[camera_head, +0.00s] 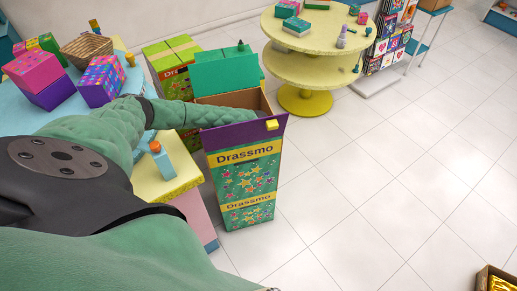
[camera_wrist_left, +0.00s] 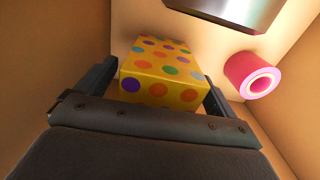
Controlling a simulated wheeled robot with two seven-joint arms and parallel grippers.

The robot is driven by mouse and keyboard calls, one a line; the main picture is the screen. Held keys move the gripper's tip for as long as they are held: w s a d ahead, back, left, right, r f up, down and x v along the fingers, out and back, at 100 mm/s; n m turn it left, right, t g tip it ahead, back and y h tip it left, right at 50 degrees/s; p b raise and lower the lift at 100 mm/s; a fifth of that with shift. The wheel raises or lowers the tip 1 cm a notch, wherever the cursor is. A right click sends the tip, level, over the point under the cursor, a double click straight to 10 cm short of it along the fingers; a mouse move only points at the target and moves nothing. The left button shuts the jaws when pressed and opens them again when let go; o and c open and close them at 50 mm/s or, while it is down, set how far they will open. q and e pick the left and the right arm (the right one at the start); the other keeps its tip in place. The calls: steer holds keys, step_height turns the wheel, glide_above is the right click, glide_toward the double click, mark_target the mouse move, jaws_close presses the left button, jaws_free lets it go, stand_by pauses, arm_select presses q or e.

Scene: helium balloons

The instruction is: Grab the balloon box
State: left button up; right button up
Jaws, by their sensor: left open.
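A yellow box with coloured polka dots (camera_wrist_left: 160,72) lies inside a tall cardboard bin in the left wrist view. It sits between the two fingers of my left gripper (camera_wrist_left: 163,85), which is open. A gap shows beside the right finger; whether the left finger touches the box is unclear. In the head view my left arm reaches over and down into the tall Drassmo bin (camera_head: 241,187), which hides the gripper and the dotted box. My right gripper is not in view.
Inside the bin, a pink roll (camera_wrist_left: 252,75) lies right of the dotted box, and a grey metallic object (camera_wrist_left: 230,8) is above. Around the bin stand a yellow-topped stand with a bottle (camera_head: 162,160), green boxes (camera_head: 172,50) and a round yellow table (camera_head: 315,66).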

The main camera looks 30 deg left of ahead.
arm_select(q)
steer(key=shift+a+f, duration=0.1)
steer(key=shift+f, duration=0.25)
steer(key=c, duration=1.1)
steer(key=shift+r, duration=0.1)
